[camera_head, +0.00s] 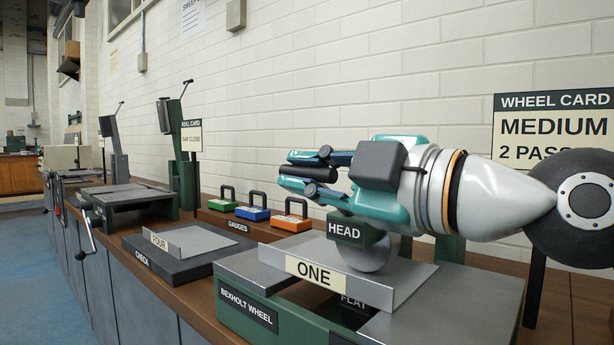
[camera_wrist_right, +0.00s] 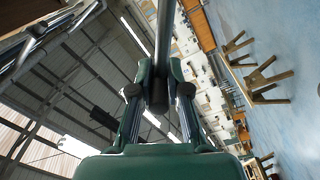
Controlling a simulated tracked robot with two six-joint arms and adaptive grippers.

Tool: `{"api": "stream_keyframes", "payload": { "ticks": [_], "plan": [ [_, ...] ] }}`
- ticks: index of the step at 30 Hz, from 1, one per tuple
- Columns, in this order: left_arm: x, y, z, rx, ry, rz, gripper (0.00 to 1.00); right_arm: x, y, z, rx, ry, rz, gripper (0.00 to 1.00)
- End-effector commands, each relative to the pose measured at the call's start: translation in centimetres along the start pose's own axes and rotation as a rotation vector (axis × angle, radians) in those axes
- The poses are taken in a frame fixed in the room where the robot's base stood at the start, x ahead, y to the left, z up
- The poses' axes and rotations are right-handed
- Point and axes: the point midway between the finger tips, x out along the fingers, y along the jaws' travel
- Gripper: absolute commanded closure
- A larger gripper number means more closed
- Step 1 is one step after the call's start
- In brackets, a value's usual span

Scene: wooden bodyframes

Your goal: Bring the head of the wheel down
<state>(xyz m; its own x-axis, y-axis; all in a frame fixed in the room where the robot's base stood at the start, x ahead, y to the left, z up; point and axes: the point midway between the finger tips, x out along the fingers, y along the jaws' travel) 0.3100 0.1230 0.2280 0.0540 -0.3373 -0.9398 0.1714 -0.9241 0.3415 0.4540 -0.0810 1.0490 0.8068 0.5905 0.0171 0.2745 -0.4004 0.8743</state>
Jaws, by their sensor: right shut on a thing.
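The wheel's head (camera_head: 345,231) is a dark green block lettered HEAD, with a grey round wheel (camera_head: 372,257) under it. The wheel stands behind the upright lip of a grey metal piece marked ONE (camera_head: 318,275) on the green Bexholt wheel machine (camera_head: 232,307). My right gripper (camera_head: 312,172) is above the head, pointing left, shut on a dark bar handle (camera_head: 300,173). In the right wrist view the bar (camera_wrist_right: 162,50) runs between the fingers (camera_wrist_right: 160,88). My left gripper is out of view.
A grey piece marked FOUR (camera_head: 185,242) lies on the dark CHECK plate (camera_head: 175,262) to the left. Several coloured gauges (camera_head: 254,213) stand behind. A wheel card (camera_head: 553,125) reads MEDIUM, 2 PASS, partly hidden. A roll machine (camera_head: 140,204) stands farther left.

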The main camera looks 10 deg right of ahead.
Motion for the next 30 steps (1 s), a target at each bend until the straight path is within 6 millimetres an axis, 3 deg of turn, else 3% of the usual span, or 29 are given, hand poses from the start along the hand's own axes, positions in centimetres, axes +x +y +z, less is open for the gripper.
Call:
{"api": "stream_keyframes", "payload": {
  "ticks": [1,6,7,11,22,30],
  "plan": [
    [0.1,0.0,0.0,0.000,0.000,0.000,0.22,0.2,-1.0,0.5,0.000,-0.011,-0.030,1.00],
    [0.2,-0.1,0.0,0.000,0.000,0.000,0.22,0.2,-1.1,0.5,0.000,-0.011,-0.031,1.00],
    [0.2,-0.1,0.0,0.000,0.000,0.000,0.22,0.2,-1.1,0.5,0.000,-0.011,-0.031,0.79],
    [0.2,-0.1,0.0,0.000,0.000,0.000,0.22,0.2,-1.1,0.5,0.001,-0.009,-0.030,0.60],
    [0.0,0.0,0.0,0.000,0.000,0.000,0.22,-0.2,-0.7,0.2,0.001,-0.005,-0.022,0.60],
    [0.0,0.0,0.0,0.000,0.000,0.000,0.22,-3.9,-0.6,0.2,0.001,-0.004,-0.020,0.60]
  ]
}}
